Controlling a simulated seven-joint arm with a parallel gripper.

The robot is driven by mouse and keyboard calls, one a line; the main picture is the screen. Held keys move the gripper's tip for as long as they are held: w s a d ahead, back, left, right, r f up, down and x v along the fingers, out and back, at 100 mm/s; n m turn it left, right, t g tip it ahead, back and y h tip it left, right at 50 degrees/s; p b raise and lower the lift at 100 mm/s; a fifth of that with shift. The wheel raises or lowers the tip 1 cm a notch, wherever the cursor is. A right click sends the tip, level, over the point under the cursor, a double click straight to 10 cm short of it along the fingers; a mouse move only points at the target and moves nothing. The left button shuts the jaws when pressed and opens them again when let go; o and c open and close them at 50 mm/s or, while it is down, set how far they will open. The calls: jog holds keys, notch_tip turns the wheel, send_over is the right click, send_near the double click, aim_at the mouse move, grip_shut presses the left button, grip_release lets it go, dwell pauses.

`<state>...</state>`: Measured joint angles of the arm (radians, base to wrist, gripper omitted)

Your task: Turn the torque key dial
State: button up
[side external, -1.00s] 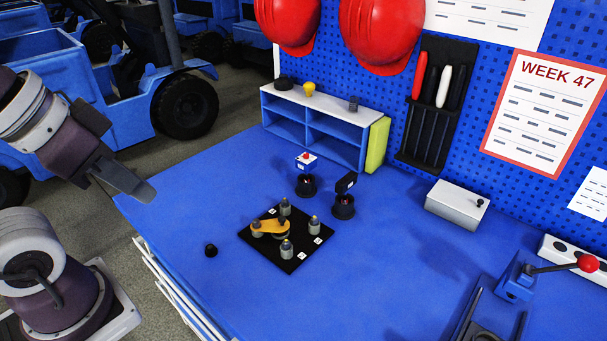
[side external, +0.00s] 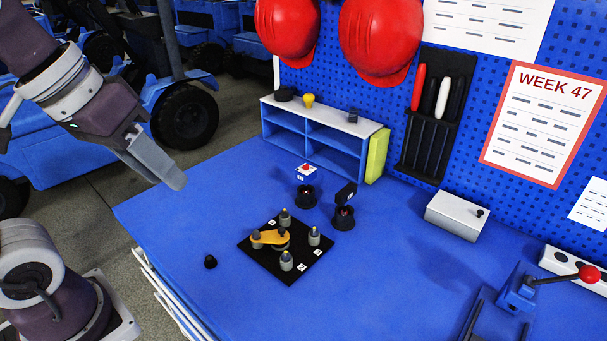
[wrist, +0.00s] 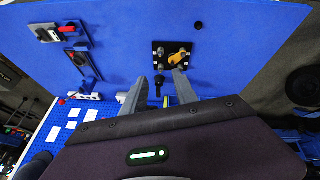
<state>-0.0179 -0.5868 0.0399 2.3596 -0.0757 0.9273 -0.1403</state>
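A black square plate (side external: 286,250) lies on the blue bench with several grey pegs with yellow tips. An orange lever-like key (side external: 270,237) lies across its left part; the plate (wrist: 160,62) and key (wrist: 178,58) also show in the wrist view. Behind it stand two round black dial-like pieces, one (side external: 306,197) near a small white-and-blue block and one (side external: 343,217) with a dark upright tab. I cannot tell which piece is the torque key dial. My gripper (side external: 178,182) is in the air left of the plate. In the wrist view its fingers (wrist: 159,76) are apart and empty.
A small black knob (side external: 210,262) sits left of the plate. A blue shelf (side external: 318,140) stands at the back. A silver box (side external: 457,210) and red-knobbed lever (side external: 588,273) are on the right.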

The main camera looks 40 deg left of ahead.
jog(key=w+a+r+n+g+h, duration=0.1)
jog(key=w+a+r+n, duration=0.15)
jog(key=w+n, duration=0.8)
jog(key=n+g+h, duration=0.1)
jog(key=n+h, duration=0.1)
jog(key=n, duration=1)
send_over(305, 165)
jog(key=s+a, duration=0.2)
notch_tip(305, 165, down, 19)
jog(key=x, duration=0.6)
jog(key=shift+s+a+f, duration=0.15)
jog(key=shift+s+a, duration=0.1)
jog(key=shift+a, duration=0.05)
jog(key=shift+w+d+f, duration=0.1)
jog(key=shift+w+f, duration=0.05)
jog(key=shift+f, duration=0.3)
grip_shut()
